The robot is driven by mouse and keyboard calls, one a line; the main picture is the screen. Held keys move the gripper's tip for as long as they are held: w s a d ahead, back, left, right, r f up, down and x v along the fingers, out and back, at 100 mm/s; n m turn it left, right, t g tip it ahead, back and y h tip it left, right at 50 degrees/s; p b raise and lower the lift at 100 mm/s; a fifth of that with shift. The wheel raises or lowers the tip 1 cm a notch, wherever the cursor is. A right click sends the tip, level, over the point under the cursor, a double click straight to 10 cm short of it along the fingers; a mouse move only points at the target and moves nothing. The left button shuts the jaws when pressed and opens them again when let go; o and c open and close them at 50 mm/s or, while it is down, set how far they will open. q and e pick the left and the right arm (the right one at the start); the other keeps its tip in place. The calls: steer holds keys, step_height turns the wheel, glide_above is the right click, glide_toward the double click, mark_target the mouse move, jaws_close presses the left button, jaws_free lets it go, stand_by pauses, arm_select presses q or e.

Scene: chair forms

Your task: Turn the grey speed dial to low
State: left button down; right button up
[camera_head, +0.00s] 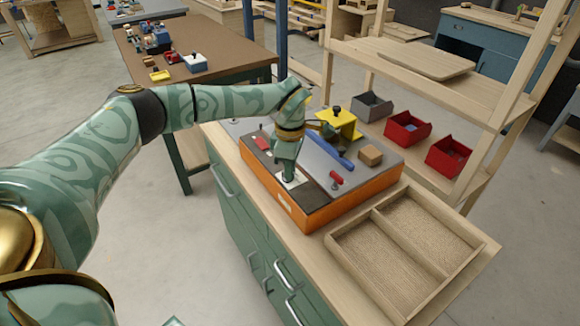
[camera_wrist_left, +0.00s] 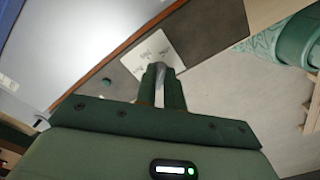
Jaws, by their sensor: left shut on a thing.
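My left gripper (camera_head: 289,177) reaches down onto the front of the orange-sided machine (camera_head: 325,208). In the left wrist view, my left gripper (camera_wrist_left: 161,75) is shut on the grey speed dial (camera_wrist_left: 162,70), which shows as a narrow grey strip between the fingers. The dial stands by a white plate (camera_wrist_left: 145,52) with small marks too fine to read. The white plate also shows beside the fingers in the head view (camera_head: 298,182). The fingers hide most of the dial, so its setting cannot be told. My right gripper is not in view.
On the machine are a red knob (camera_head: 336,179), a blue bar (camera_head: 333,153), a yellow bracket (camera_head: 342,124) and a wooden block (camera_head: 370,155). A divided wooden tray (camera_head: 378,222) lies at right. Red bins (camera_head: 407,130) and a grey bin (camera_head: 372,106) stand behind.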

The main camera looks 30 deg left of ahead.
arm_select(q)
steer(key=shift+r+n+p, duration=0.25)
steer(key=shift+n+p, duration=0.65)
steer(key=shift+p, duration=0.05)
steer(key=n+p, duration=0.2)
steer(key=shift+w+a+n, duration=0.1)
steer(key=shift+n, duration=0.2)
steer(key=n+p, duration=0.4)
steer(key=n, duration=0.1)
steer(key=shift+w+a, duration=0.15)
steer(key=n+p, duration=0.1)
steer(key=n, duration=0.2)
steer(key=n+p, duration=0.2)
steer(key=shift+a+n, duration=0.2)
steer(key=shift+n, duration=0.2)
steer(key=shift+a+f+n+p, duration=0.15)
steer(key=shift+n+p, duration=0.85)
steer(key=shift+n, duration=1.1)
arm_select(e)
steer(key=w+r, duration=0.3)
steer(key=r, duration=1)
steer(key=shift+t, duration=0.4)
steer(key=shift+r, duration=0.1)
arm_select(q)
steer(key=c, duration=1.5)
jaws_free()
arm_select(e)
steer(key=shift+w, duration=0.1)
